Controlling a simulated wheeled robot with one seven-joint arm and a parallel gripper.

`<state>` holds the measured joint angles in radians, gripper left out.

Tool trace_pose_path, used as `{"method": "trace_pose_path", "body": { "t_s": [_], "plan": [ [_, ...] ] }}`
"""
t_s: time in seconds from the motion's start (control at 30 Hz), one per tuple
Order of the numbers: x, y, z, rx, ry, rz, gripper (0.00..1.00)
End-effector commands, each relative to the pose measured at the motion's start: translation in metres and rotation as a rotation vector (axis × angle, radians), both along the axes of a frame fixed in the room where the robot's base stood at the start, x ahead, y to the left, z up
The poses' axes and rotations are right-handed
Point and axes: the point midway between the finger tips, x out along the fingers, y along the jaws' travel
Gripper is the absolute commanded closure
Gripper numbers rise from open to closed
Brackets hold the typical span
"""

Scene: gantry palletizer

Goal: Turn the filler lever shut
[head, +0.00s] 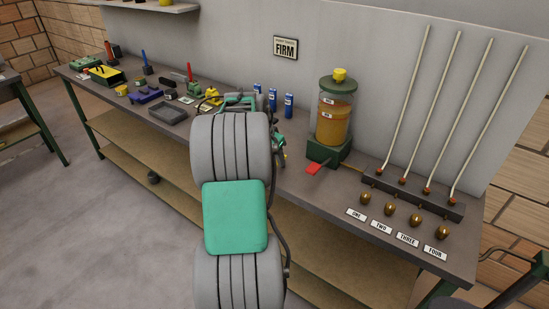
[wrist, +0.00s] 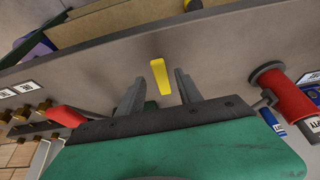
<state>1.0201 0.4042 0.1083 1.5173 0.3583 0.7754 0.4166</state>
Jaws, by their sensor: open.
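The filler (head: 335,120) is a clear jar of amber liquid with a yellow cap and a green base, standing at the back of the bench. A red flat lever-like piece (head: 316,168) sticks out from its base toward the front. In the wrist view a red piece (wrist: 65,116), likely the same one, lies left of my gripper. My gripper (wrist: 160,82) is open, its two dark fingers apart. A yellow bar (wrist: 160,77) shows between the fingertips; I cannot tell its distance or whether it touches. In the head view my arm hides most of the gripper.
Blue cylinders (head: 289,105) stand left of the filler. A red cylinder (wrist: 285,95) is right of my gripper. At right, a rack (head: 412,193) of pale rods stands behind several brass knobs (head: 390,208) with number labels. Small tools and trays (head: 167,112) crowd the bench's left.

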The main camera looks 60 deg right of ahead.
Motion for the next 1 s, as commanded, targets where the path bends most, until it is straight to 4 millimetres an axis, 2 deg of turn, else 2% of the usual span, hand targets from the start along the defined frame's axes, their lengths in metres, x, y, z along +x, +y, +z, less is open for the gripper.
{"method": "trace_pose_path", "body": {
  "t_s": [0.13, 0.37, 0.87, 1.0],
  "plan": [
    [-0.0002, -0.0051, -0.012, 0.0, -0.001, 0.003, 0.58],
    [-0.0001, -0.0054, -0.014, 0.0, -0.001, 0.004, 0.58],
    [0.0001, -0.0052, -0.0136, 0.0, -0.001, 0.004, 0.98],
    [0.0001, -0.0051, -0.0135, 0.0, -0.001, 0.004, 1.0]
  ]
}}
